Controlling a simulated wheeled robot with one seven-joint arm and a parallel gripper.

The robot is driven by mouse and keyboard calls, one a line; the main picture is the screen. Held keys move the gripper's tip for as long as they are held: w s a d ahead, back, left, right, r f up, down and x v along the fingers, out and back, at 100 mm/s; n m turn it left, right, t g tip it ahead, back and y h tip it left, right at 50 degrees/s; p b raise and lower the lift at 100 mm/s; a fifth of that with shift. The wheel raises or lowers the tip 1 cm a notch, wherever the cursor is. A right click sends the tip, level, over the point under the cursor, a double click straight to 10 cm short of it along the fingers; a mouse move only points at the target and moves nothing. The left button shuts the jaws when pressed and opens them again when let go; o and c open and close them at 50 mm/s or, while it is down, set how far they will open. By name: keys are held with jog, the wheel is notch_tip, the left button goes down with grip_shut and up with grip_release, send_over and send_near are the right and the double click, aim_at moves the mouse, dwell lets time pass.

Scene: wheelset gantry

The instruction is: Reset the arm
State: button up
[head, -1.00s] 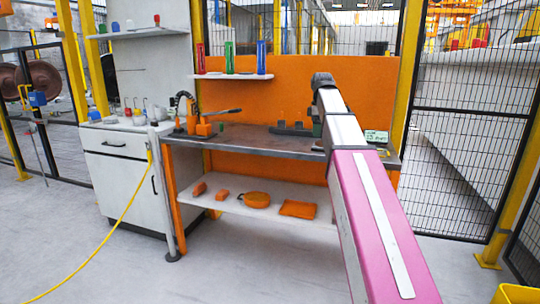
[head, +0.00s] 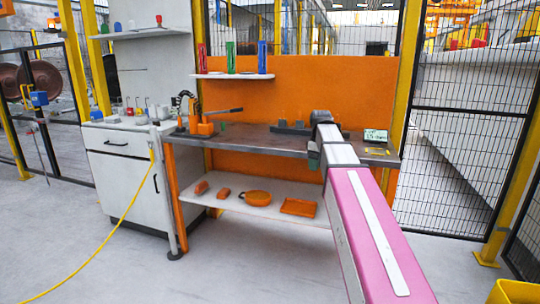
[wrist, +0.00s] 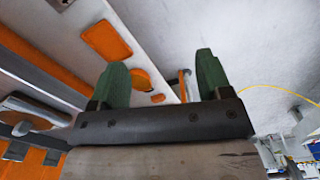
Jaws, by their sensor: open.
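My arm reaches forward from the lower right of the head view, with its end beside the front edge of the workbench (head: 240,139). My gripper (wrist: 163,85) shows in the wrist view with its two green fingers wide apart and nothing between them. In the head view its green tip (head: 313,158) hangs at the bench's front edge, partly hidden by my own arm. Whether it touches the bench cannot be told.
On the bench stand an orange tool (head: 203,124) at the left and a small display (head: 375,136) at the right. The white lower shelf (head: 228,204) holds several orange parts. A white cabinet (head: 125,175) stands left. The floor in front is clear, with a yellow hose (head: 118,222) at the left.

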jog(key=s+f+m, duration=0.3)
jog(key=s+f, duration=0.3)
jog(key=f, duration=0.5)
jog(key=s+f+m, duration=0.4)
jog(key=s+f, duration=0.3)
jog(key=f, duration=0.5)
jog(key=s+f+m, duration=0.4)
jog(key=s+f, duration=0.2)
jog(key=f, duration=0.5)
jog(key=shift+s+f, duration=0.25)
jog(key=shift+s, duration=0.15)
